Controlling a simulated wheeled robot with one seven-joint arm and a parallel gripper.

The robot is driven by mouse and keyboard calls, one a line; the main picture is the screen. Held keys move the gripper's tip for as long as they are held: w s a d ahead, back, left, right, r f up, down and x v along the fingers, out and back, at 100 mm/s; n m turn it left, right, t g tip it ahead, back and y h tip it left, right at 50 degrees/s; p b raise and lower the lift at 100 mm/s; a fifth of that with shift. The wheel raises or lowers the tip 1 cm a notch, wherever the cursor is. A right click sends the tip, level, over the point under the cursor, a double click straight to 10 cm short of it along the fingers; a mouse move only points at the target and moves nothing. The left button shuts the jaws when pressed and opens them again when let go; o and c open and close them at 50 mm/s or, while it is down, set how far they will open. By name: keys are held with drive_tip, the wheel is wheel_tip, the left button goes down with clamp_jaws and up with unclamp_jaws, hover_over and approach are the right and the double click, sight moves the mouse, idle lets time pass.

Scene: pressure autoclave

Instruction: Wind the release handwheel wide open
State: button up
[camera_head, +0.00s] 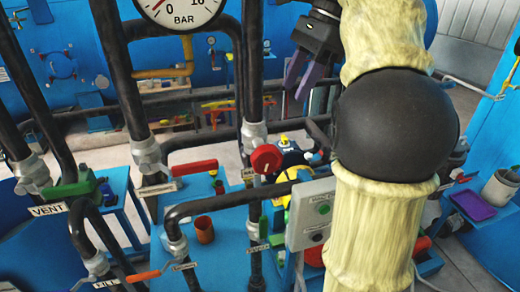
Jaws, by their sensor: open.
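A round red handwheel or knob (266,158) is on a black vertical pipe near the middle of the view. The small label by it is too small to read, so I cannot tell for sure that it is the release handwheel. My gripper (297,90) is above and a little right of it in the picture, fingers pointing down. Its dark purple fingers are apart with nothing seen between them. No contact with the red wheel shows. A dark curved part (318,133) shows beside my arm, partly hidden by it.
A BAR gauge (181,10) is at the top. A green handle (72,187) is by the VENT label, a red lever (195,168) left of the wheel, and an orange lever (141,275) by the FILL label. A grey control box (311,213) stands below. Black pipes crowd the left.

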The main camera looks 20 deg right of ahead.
sight(268, 147)
drive_tip(key=shift+s, duration=0.25)
drive_tip(key=b+x, duration=0.1)
drive_tip(key=x, duration=1.6)
drive_tip(key=shift+a+f, duration=0.1)
drive_tip(key=shift+w, duration=0.1)
clamp_jaws()
